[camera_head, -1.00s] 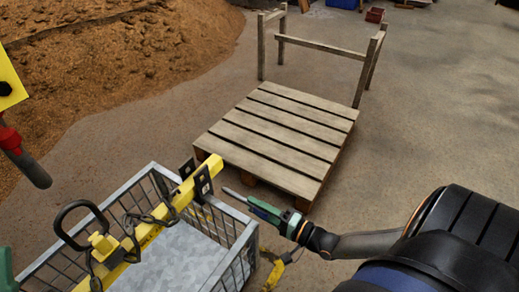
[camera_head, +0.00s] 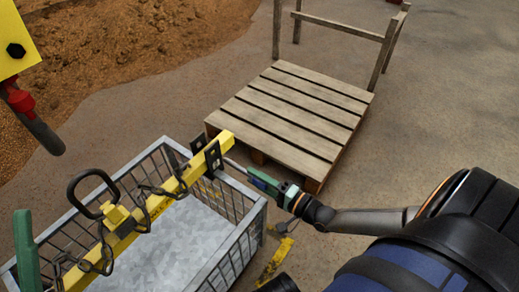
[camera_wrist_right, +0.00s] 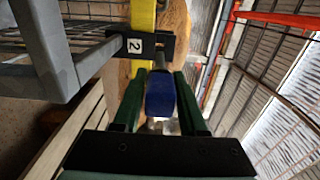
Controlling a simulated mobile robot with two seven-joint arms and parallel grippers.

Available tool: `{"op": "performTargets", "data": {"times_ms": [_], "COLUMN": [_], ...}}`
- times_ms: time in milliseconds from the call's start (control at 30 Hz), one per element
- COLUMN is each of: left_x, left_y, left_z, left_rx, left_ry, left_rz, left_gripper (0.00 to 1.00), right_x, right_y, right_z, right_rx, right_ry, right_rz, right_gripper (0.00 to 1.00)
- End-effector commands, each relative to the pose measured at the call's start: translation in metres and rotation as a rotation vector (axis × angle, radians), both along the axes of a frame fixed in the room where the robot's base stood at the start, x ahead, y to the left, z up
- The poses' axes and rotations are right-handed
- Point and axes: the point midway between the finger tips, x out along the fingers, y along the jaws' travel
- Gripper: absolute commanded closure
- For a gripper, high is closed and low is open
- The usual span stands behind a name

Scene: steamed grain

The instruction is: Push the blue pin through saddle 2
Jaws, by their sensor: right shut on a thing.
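The blue pin (camera_wrist_right: 160,95) is held between the green fingers of my right gripper (camera_head: 264,181), its grey shaft pointing at saddle 2. Saddle 2 (camera_head: 213,159) is a black bracket at the far end of the yellow beam (camera_head: 222,145); its plate marked "2" (camera_wrist_right: 135,46) shows in the right wrist view. The shaft's tip meets or overlaps the near plate; I cannot tell how deep it sits. A green finger-like part, seemingly of my left gripper (camera_head: 26,250), shows at the left edge; its jaws cannot be made out.
A wire-sided metal crate (camera_head: 253,215) stands below the beam. A black chain (camera_head: 150,190) and a black ring (camera_head: 92,178) are on the beam. A wooden pallet cart (camera_head: 290,115) stands just behind. A yellow plate with a red-collared rod (camera_head: 20,100) hangs at left.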

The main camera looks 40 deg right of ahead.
Motion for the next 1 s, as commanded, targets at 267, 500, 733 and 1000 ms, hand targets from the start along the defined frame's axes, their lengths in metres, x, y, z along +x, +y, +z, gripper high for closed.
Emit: {"op": "performTargets", "data": {"times_ms": [267, 500, 733, 1000], "left_x": [0.0, 0.0, 0.001, 0.001], "left_y": [0.0, -0.001, -0.001, -0.001], "left_z": [-0.003, -0.006, -0.008, -0.011], "left_rx": [0.002, 0.003, 0.003, 0.004], "left_ry": [0.001, 0.003, 0.004, 0.005], "left_rz": [0.001, 0.002, 0.003, 0.005], "left_gripper": [0.5, 0.5, 0.5, 0.5], "right_x": [0.01, 0.018, 0.026, 0.035], "right_y": [0.003, 0.006, 0.008, 0.011], "right_z": [0.001, 0.001, 0.001, 0.001], "right_rx": [0.001, 0.002, 0.001, 0.001], "right_ry": [-0.004, -0.005, -0.004, -0.004], "right_rz": [-0.001, -0.001, -0.001, -0.001], "right_gripper": [1.0, 1.0, 1.0, 1.0]}}
